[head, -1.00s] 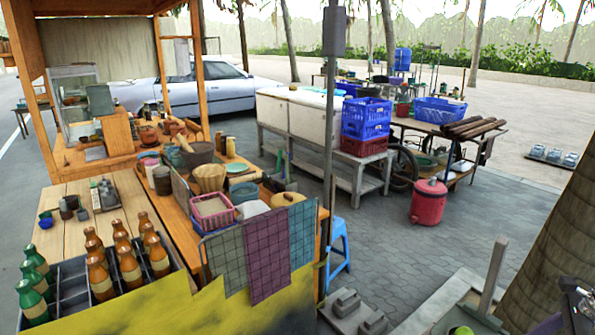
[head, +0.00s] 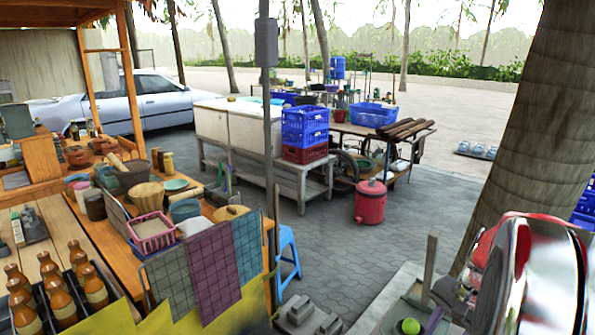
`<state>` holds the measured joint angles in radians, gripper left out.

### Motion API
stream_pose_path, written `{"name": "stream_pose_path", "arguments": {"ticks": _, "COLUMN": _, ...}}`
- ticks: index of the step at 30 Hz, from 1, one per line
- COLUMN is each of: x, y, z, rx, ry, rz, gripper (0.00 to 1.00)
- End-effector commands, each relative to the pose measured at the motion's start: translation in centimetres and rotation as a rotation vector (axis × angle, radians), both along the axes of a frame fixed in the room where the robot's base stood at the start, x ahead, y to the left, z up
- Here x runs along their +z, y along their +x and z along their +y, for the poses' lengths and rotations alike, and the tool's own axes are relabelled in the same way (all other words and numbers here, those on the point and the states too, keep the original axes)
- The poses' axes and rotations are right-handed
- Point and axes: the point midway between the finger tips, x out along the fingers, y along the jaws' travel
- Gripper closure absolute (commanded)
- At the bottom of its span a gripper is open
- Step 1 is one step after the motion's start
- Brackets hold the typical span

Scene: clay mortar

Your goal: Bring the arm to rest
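My gripper is not in view, and I cannot tell its pose or whether it holds anything. A dark grey-brown mortar-like pot (head: 136,180) stands on the wooden stall table (head: 62,215) at the left, with a wooden pestle-like stick (head: 122,161) at its top. A tan, ridged, tapered bowl (head: 146,199) stands in front of it.
A pink basket (head: 152,236), draped cloths (head: 216,277) and bottles (head: 66,292) crowd the stall. A pole (head: 270,150), blue stool (head: 288,258) and red cooler (head: 370,203) stand beyond. A large shiny red-rimmed object (head: 535,275) fills the lower right. The middle pavement (head: 345,255) is clear.

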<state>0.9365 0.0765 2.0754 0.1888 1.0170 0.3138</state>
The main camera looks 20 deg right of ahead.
Motion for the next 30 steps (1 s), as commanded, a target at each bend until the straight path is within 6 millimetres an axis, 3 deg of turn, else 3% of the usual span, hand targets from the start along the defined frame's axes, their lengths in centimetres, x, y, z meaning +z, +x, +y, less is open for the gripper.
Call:
{"name": "stream_pose_path", "arguments": {"ticks": 15, "x": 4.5, "y": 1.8, "z": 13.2, "rx": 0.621, "ry": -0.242, "rz": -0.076, "gripper": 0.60}}
{"name": "stream_pose_path", "arguments": {"ticks": 30, "x": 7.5, "y": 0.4, "z": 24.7, "rx": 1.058, "ry": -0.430, "rz": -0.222, "gripper": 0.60}}
